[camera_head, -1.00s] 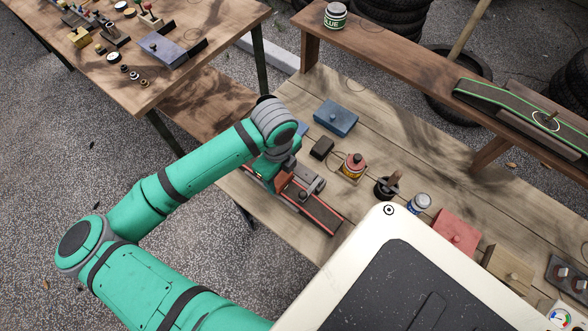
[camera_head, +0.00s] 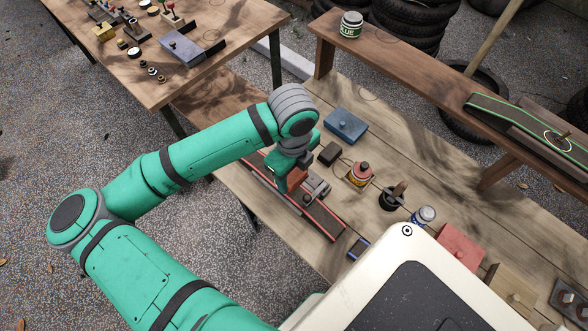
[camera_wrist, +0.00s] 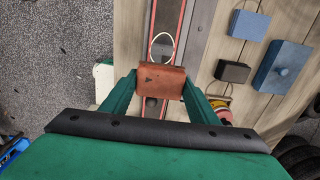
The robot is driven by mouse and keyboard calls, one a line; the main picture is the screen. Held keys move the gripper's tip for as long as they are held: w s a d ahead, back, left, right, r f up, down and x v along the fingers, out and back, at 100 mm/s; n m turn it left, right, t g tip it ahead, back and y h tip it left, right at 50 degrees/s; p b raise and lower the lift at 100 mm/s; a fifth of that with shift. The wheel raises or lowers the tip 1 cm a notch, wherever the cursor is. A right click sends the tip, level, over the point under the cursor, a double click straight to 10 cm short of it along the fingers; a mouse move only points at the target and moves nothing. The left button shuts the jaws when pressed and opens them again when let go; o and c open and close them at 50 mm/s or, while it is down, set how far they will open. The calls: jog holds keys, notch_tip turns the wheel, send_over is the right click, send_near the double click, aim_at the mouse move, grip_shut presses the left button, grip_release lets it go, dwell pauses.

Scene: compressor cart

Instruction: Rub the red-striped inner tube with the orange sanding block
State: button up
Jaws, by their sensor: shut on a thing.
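The orange sanding block (camera_wrist: 162,82) is held between the two green fingers of my gripper (camera_wrist: 160,76), which are shut on it. In the head view the block (camera_head: 297,178) shows under my gripper (camera_head: 291,176). The red-striped inner tube (camera_head: 324,219) lies flat along a dark support on the bench. It also shows in the wrist view (camera_wrist: 168,20), running under the block. A pale ring mark (camera_wrist: 162,47) on the tube shows just beyond the block, partly covered by it. Whether the block touches the tube, I cannot tell.
Right of the tube stand a dark block (camera_head: 330,153), a blue box (camera_head: 346,125), a red-and-yellow can (camera_head: 360,174) and a grey clamp-like part (camera_head: 317,188). A green-striped tube (camera_head: 520,118) lies on the raised shelf (camera_head: 410,58). Bare bench planks lie between these.

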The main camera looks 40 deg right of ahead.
jog(key=shift+a+r, duration=0.1)
jog(key=shift+r, duration=0.65)
jog(key=shift+s+r, duration=0.2)
